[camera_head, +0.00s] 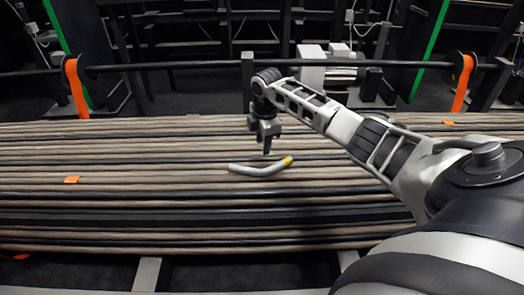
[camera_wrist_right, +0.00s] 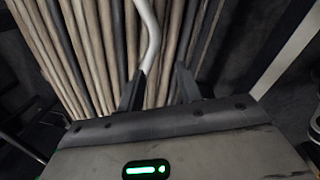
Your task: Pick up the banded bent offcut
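The bent offcut (camera_head: 258,170) is a pale grey-white rod with a yellow band near its right end in the head view. It lies on the bed of long brown and black strips. My right gripper (camera_head: 266,150) is just above its middle in the head view. In the right wrist view the offcut (camera_wrist_right: 152,38) runs down from the top edge, bends, and ends from sight near the left finger. The two fingers (camera_wrist_right: 160,75) stand apart there with nothing clamped between them. The yellow band does not show in that view. My left gripper is in neither view.
The strip bed (camera_head: 130,150) is wide and mostly clear. A small orange tag (camera_head: 71,180) lies on it at the left. A dark horizontal bar (camera_head: 190,66) with orange loops (camera_head: 76,87) crosses behind the bed. White machinery (camera_head: 330,70) stands behind my right arm.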

